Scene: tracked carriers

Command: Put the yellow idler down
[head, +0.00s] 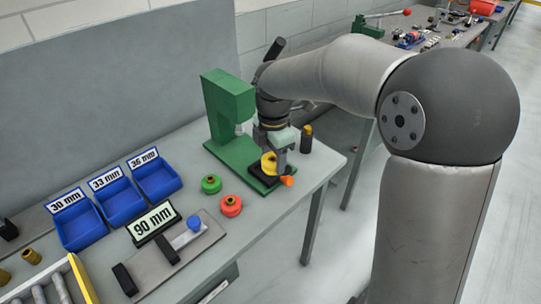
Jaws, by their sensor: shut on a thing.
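The yellow idler (267,165) is at the base of the green press (229,104), near the right end of the bench. My gripper (275,155) points down and is shut on it, partly hiding it. A dark round part shows just below the idler on the green base; I cannot tell whether the two touch.
An orange piece (288,181) is beside the press base. A dark post (306,139) stands right of it. The bench's right front corner is clear.

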